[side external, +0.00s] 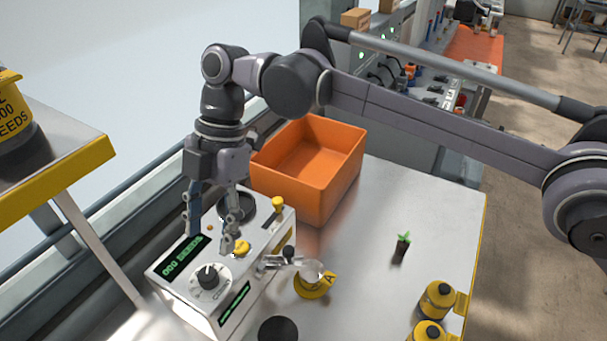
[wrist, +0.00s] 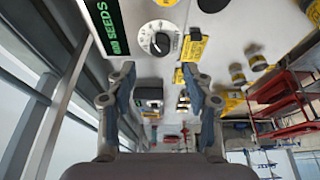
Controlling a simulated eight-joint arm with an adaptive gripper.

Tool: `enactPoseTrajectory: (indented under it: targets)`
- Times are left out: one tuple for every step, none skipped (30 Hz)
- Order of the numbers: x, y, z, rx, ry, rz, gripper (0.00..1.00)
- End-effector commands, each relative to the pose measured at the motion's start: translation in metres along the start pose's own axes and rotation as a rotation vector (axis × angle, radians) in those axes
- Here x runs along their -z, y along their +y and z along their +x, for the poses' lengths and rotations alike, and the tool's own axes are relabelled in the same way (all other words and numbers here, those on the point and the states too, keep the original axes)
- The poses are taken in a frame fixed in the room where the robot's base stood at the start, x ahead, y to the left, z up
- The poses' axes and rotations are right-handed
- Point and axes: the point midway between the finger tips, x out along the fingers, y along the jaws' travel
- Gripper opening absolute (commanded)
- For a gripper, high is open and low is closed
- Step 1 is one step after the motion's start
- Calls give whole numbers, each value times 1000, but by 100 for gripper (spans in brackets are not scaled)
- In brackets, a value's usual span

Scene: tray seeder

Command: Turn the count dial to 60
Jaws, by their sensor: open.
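The count dial (side external: 208,277) is a black knob on a pale round scale on the front of the white seeder (side external: 170,290). Its setting is too small to read. The dial also shows in the wrist view (wrist: 158,41), at the top, ahead of the fingertips. A green-lit display (side external: 185,257) beside it reads "000 SEEDS". My gripper (side external: 211,240) points down over the seeder, behind and above the dial. In the wrist view my gripper (wrist: 157,74) has its two fingers apart with nothing between them. It appears clear of the dial.
An orange bin (side external: 345,180) stands behind the seeder. A funnel with a yellow base (side external: 314,288) sits at its right. A small seedling (side external: 402,245) and yellow-capped jars (side external: 437,300) stand on the bench. A yellow-edged shelf (side external: 75,170) is at left.

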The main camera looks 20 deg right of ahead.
Motion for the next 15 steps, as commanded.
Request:
enactPoseTrajectory:
  targets:
    - [-1,0,-9,0,0,1,52]
    - [-1,0,-13,0,0,1,52]
    - [0,0,-18,0,0,1,52]
    - [0,0,-22,1,0,1,52]
    - [0,0,-26,1,0,1,52]
    - [0,0,-31,1,0,1,52]
    - [0,0,-35,1,0,1,52]
    - [-1,-1,-39,-1,-1,6,52]
    - [-8,-2,-45,-14,-6,37,52]
    - [-12,-3,-49,-23,-10,58,52]
    - [-15,-4,-52,-30,-13,76,52]
    - [-20,-5,-56,-40,-18,102,52]
    - [-23,-6,-60,-48,-21,120,52]
    - [-27,-7,-64,-56,-23,141,52]
    - [-32,-9,-68,-67,-27,165,52]
